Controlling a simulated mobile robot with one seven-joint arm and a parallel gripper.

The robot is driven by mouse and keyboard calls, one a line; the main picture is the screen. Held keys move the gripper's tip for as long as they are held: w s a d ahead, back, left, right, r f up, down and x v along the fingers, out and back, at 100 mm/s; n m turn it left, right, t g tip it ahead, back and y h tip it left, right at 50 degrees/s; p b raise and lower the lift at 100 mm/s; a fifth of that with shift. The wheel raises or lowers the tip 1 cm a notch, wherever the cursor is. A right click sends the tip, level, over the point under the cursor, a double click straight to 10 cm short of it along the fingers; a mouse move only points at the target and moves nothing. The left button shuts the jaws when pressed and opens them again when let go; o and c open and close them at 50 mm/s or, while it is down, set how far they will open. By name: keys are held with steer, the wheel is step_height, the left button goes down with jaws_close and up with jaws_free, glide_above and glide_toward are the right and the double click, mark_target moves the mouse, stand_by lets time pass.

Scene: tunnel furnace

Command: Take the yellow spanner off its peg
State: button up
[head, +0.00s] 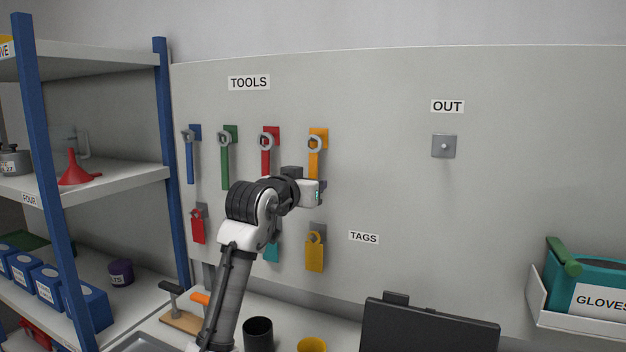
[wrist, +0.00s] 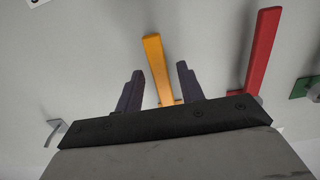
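The yellow spanner (head: 314,164) hangs by its grey ring end from a peg on a yellow-orange plate, rightmost in the TOOLS row. My gripper (head: 322,192) is at its handle's lower part in the head view, and my wrist hides the handle's end. In the wrist view the yellow handle (wrist: 157,66) shows between the two dark fingers of my open gripper (wrist: 159,86), with a gap on each side. I cannot tell how deep the handle lies between the fingertips. The spanner's ring end is hidden behind the gripper body there.
Red (head: 266,160), green (head: 225,165) and blue (head: 190,160) spanners hang to the left; the red one also shows in the wrist view (wrist: 262,50). Padlock-shaped tags, one yellow (head: 315,255), hang below. An empty OUT peg (head: 444,146) is to the right. A blue-post shelf (head: 165,150) stands left.

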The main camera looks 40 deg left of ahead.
steer(key=shift+w, duration=0.1)
steer(key=c, duration=0.8)
steer(key=shift+r+p, duration=0.3)
steer(key=shift+r, duration=0.05)
steer(key=f+b+v, duration=0.1)
steer(key=b+v, duration=0.1)
steer(key=v, duration=0.8)
steer(key=shift+s+r, duration=0.3)
stand_by(0.4)
